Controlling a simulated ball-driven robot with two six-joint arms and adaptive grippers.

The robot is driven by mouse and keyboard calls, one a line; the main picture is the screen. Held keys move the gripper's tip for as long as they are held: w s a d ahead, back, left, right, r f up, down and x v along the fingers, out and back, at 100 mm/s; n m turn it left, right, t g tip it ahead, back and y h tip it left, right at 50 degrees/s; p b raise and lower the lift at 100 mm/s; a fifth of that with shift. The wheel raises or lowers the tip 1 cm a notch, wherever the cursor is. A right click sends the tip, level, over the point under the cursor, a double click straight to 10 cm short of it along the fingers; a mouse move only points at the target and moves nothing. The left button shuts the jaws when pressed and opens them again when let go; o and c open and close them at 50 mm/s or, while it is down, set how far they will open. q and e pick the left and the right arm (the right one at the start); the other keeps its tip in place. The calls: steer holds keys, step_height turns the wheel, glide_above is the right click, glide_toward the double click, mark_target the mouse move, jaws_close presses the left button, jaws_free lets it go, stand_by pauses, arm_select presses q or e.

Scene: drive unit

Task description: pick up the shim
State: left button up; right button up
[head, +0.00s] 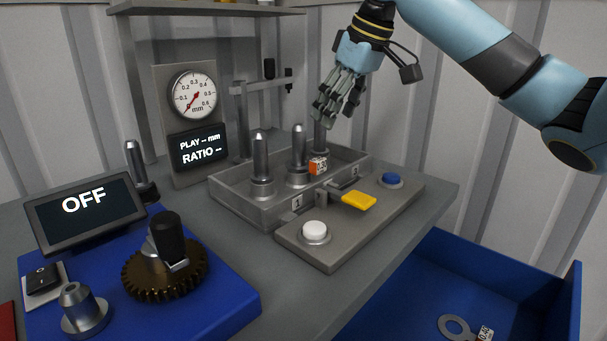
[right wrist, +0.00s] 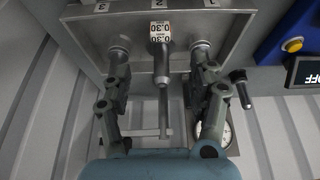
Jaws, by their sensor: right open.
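A tag (head: 318,165), white with orange, of what looks like a shim sits by the posts in the grey open box (head: 240,207). The right wrist view shows this tag (right wrist: 161,31), reading 0.30 upside down, at the middle post (right wrist: 161,65). Whether its ring is around that post is hidden. A second shim, a flat grey ring (head: 455,327) with a small tag, lies in the blue bin. My right gripper (head: 336,103) is open and empty, pointing down above the box. In the right wrist view its fingers (right wrist: 164,88) are apart, either side of the middle post.
A button panel (head: 352,232) with white and blue buttons and a yellow lever stands before the box. A gauge stand (head: 185,120) and a bracket arm (head: 265,86) stand behind it. An OFF screen (head: 85,207) and dark gear (head: 165,277) are at left.

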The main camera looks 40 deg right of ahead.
mark_target(318, 159)
steer(key=b+x, duration=0.1)
steer(key=x, duration=0.5)
steer(key=shift+w+d+f, duration=0.15)
steer(key=shift+w+f, duration=0.05)
steer(key=shift+f, duration=0.15)
steer(key=x, duration=0.2)
steer(key=b+x, duration=0.1)
steer(key=x, duration=0.2)
steer(key=shift+s+a, duration=0.1)
steer(key=shift+a, duration=0.1)
steer(key=shift+c, duration=0.4)
steer(key=c, duration=1.1)
